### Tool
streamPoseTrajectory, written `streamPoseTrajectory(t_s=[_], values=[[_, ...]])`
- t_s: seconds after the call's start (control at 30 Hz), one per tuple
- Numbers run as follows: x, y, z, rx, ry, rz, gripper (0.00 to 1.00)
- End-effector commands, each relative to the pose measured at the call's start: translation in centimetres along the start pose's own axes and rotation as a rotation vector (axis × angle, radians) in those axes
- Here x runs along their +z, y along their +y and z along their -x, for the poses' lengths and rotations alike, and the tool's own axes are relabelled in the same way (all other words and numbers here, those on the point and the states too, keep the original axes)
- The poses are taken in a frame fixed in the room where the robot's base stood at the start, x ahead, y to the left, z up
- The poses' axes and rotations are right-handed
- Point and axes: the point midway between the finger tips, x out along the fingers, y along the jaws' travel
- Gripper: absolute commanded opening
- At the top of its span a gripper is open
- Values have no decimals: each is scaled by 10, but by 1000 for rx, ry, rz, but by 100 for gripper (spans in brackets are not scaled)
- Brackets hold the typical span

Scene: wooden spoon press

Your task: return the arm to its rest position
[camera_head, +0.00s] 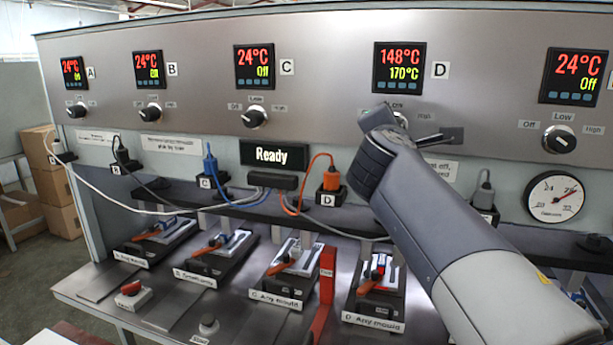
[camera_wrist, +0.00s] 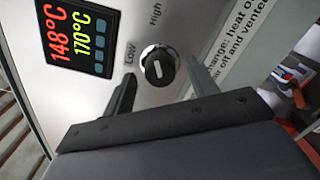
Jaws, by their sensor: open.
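My arm reaches in from the lower right of the head view, with my gripper (camera_head: 418,130) at the panel below the D display (camera_head: 399,67). In the wrist view my gripper (camera_wrist: 162,84) is open, one finger on each side of the D knob (camera_wrist: 157,65), with gaps between. The knob's face shows whole there, just beyond the fingertips; I cannot tell the exact distance. In the head view the knob (camera_head: 401,119) is mostly hidden by my wrist. The D display reads 148°C over 170°C, and it also shows in the wrist view (camera_wrist: 78,42).
The other displays, such as C (camera_head: 254,67), read 24°C and Off. A sign (camera_head: 274,155) says Ready. A gauge (camera_head: 555,198) is at right.

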Motion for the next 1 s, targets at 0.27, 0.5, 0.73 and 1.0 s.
streamPoseTrajectory(t_s=[0.27,0.5,0.73,1.0], values=[[3,5,0,-1,2,299,55],[2,5,0,0,1,551,55],[1,3,0,0,1,723,55],[0,1,0,0,0,786,55]])
